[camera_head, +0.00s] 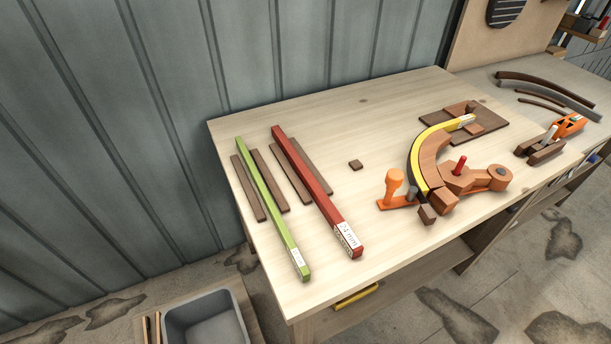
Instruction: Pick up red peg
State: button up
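A small red peg (460,166) stands upright, slightly tilted, in an orange-brown wooden fixture (456,180) on the right part of the workbench. Its lower end is hidden in or behind the fixture. A long red square bar (305,178) with a white label at its near end lies on the left half of the bench, apart from the peg. My gripper is not in view.
A green bar (265,195) lies left of the red bar over brown strips. A yellow-edged curved piece (420,155), an orange-handled clamp (394,185) and brown blocks crowd the peg. The workbench (340,120) is bare at back centre. A grey bin (205,322) sits lower left.

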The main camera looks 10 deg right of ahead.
aim_at(457, 169)
jog(key=z, duration=0.55)
jog(key=i+l+u, duration=0.1)
jog(key=l+u, duration=1.4)
jog(key=i, duration=0.4)
